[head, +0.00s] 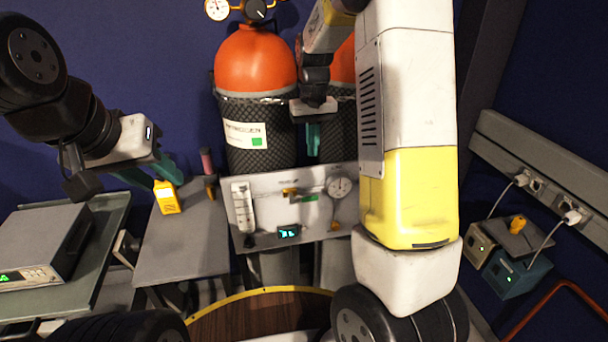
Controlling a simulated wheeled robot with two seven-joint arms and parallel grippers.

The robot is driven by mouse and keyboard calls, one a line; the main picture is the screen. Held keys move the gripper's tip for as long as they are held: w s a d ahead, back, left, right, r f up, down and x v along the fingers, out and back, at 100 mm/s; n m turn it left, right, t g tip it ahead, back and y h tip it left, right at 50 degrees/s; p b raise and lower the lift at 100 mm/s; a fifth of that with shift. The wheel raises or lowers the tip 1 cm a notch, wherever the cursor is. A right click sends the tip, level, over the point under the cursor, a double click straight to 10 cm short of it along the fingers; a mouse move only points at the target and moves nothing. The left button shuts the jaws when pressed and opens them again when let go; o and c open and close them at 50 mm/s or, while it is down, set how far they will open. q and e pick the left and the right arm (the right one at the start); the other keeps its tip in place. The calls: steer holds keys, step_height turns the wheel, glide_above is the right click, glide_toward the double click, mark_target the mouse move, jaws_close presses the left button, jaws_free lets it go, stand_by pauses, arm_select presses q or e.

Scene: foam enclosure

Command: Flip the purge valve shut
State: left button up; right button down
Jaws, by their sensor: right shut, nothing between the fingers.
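A grey gas panel (265,215) stands below the gas cylinders in the middle of the view. It carries a small valve with an orange-yellow handle (290,193), which looks like the purge valve; a green strip (310,198) is just right of it. The handle's exact position is too small to tell. My right gripper (313,150) is shut and empty, its teal fingers pointing down in front of the cylinders, above the panel's top edge and apart from the valve in the picture.
The panel also has a flowmeter (242,207), a round gauge (339,187) and a lit display (288,232). Orange-topped cylinders (255,65) stand behind. A grey side table (180,245) is left of the panel. My right arm hides the area right of the panel.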

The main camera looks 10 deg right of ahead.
mark_target(316, 197)
step_height(316, 197, down, 14)
stand_by(0.6)
stand_by(0.4)
steer(key=shift+d+f+y, duration=0.3)
steer(key=shift+f+y, duration=0.15)
steer(key=shift+y, duration=0.35)
steer(key=shift+d+f, duration=0.15)
steer(key=shift+f, duration=0.6)
steer(key=shift+d+f, duration=0.15)
steer(key=shift+f, duration=1.4)
